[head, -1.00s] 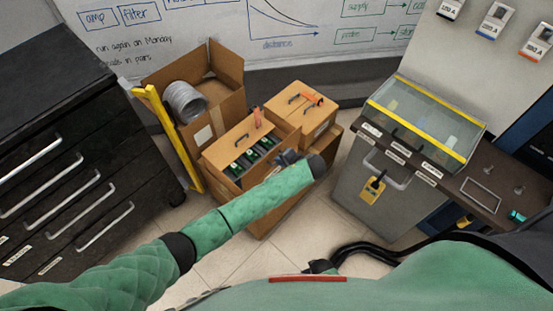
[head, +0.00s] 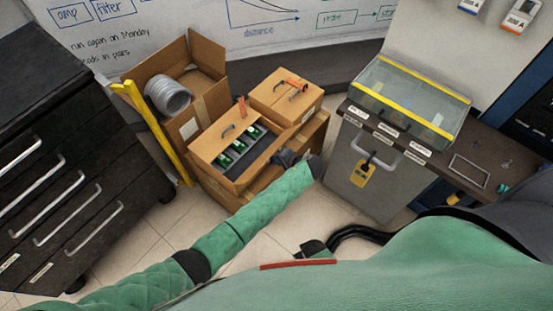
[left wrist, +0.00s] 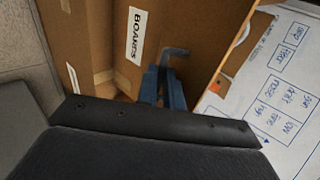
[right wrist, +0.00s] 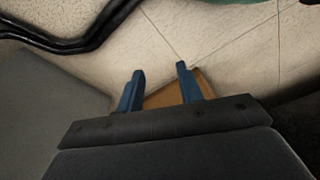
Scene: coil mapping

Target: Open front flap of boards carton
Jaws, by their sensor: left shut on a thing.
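The boards carton (head: 210,178) stands open in the head view, with several green boards (head: 238,147) in dark slots inside. One flap (head: 222,135) with a dark handle is folded outward on its far left side. My left gripper (head: 288,158) is at the carton's right side, partly hidden by my arm. In the left wrist view the blue fingers (left wrist: 163,88) are shut on a grey bent handle (left wrist: 175,52) beside the brown face labelled BOARDS (left wrist: 137,35). Which flap this handle belongs to is hard to tell. My right gripper (right wrist: 160,72) is open and empty above the floor.
A closed carton (head: 285,92) with an orange-tabbed top stands behind right. A carton with a grey duct coil (head: 168,97) and a yellow frame (head: 150,125) are at left. A black drawer cabinet (head: 60,150) and a grey cabinet (head: 350,180) flank open floor.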

